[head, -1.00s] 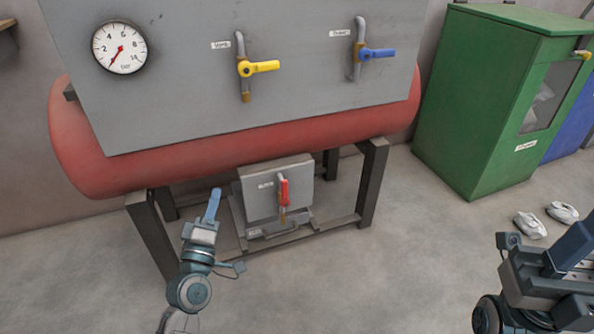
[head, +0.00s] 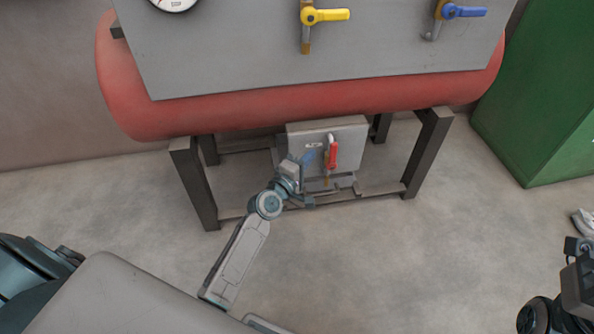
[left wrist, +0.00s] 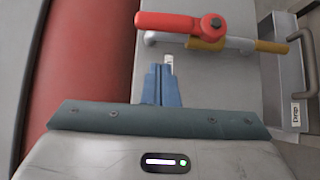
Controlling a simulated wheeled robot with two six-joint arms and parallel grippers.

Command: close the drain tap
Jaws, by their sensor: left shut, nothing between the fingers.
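The drain tap has a red lever (head: 333,153) on a small grey plate (head: 352,140) under the red tank. My left gripper (head: 308,157) is shut and empty, just left of the lever. In the left wrist view its blue fingers (left wrist: 161,82) point at the plate, below the lever's free end and apart from it. Only part of my right arm's end shows at the right edge; its fingertips are out of view.
Dark frame legs (head: 426,155) stand either side of the plate. Above are the red tank (head: 130,90) and yellow (head: 325,15) and blue (head: 465,11) levers. The floor in front is clear.

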